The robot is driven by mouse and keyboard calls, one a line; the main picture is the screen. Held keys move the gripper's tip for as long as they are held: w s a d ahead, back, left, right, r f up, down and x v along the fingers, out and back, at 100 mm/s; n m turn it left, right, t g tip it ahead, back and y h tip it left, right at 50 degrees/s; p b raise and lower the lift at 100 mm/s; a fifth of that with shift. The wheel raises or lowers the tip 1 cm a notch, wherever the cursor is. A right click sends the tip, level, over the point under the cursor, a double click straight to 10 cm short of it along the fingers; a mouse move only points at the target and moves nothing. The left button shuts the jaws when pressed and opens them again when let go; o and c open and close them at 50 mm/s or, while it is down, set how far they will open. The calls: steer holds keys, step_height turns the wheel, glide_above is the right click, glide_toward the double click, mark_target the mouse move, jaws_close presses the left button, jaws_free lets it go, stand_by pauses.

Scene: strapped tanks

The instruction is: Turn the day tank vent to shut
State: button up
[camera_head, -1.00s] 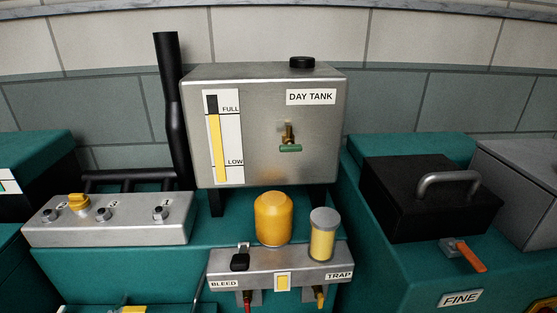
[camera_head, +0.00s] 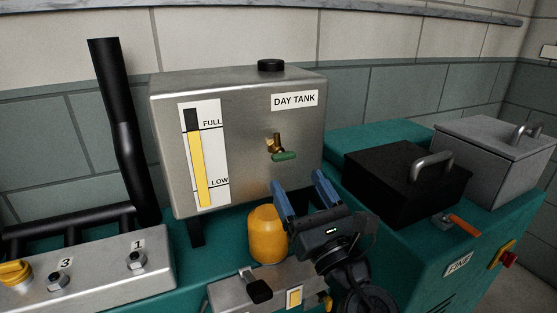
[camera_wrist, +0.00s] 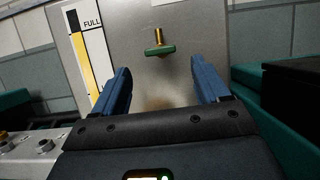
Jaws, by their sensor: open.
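The day tank (camera_head: 235,165) is a grey metal box with a "DAY TANK" label and a yellow level gauge on its front. A brass valve with a green handle (camera_head: 284,156) sticks out of its front face, right of the gauge. The handle lies roughly crosswise. In the wrist view the green handle (camera_wrist: 160,50) shows beyond and between my fingers. My gripper (camera_head: 301,189) is open and empty, just below and in front of the handle, apart from it. A black cap (camera_head: 271,65) sits on the tank's top.
A yellow canister (camera_head: 267,235) stands below the tank, left of my gripper. A black box with a handle (camera_head: 405,185) and an orange lever (camera_head: 464,226) lie to the right. A black pipe (camera_head: 121,125) rises at the left.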

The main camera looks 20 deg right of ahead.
mark_target(286, 160)
steer(key=p+x, duration=0.2)
steer(key=x, duration=0.4)
steer(key=shift+r, duration=0.15)
steer(key=c, duration=1.1)
steer(key=shift+o, duration=0.2)
